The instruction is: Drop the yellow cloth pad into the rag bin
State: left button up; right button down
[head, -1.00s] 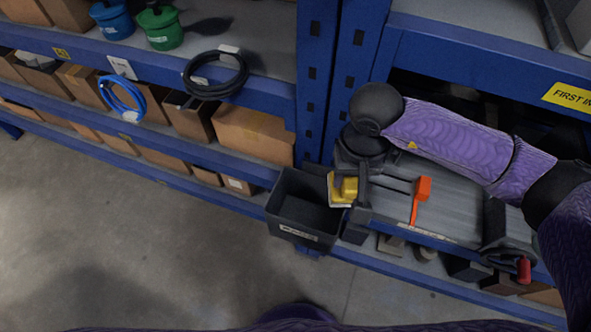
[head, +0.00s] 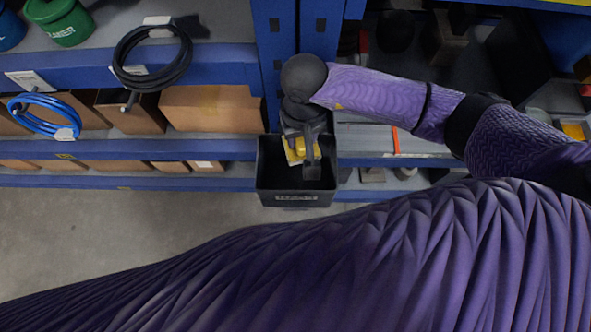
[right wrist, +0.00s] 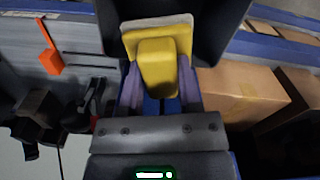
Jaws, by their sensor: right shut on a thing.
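The yellow cloth pad (head: 299,151), a yellow block with a pale-edged square base, is held by my right gripper (head: 309,152) over the black rag bin (head: 270,184). In the right wrist view the pad (right wrist: 157,62) sits between the fingers of the shut gripper (right wrist: 160,88), with the dark bin wall (right wrist: 222,25) around its far end. In the head view the pad is within the bin's outline, near its back side. I cannot tell exactly how far above the bin floor it is. My left gripper is out of view.
Blue shelving stands behind the bin. A black cable coil (head: 151,54), a blue cable coil (head: 42,116) and cardboard boxes (head: 211,107) are on its left side. An orange tool (right wrist: 49,51) lies on the grey shelf to the right of the bin in the head view.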

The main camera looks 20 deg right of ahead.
jog(key=shift+c, duration=1.1)
grip_release()
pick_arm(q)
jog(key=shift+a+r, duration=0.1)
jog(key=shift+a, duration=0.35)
pick_arm(e)
jog(key=shift+r, duration=0.1)
jog(key=shift+r, duration=0.35)
notch_tip(320, 180, up, 9)
jog(key=p, duration=0.3)
jog(key=shift+r, duration=0.1)
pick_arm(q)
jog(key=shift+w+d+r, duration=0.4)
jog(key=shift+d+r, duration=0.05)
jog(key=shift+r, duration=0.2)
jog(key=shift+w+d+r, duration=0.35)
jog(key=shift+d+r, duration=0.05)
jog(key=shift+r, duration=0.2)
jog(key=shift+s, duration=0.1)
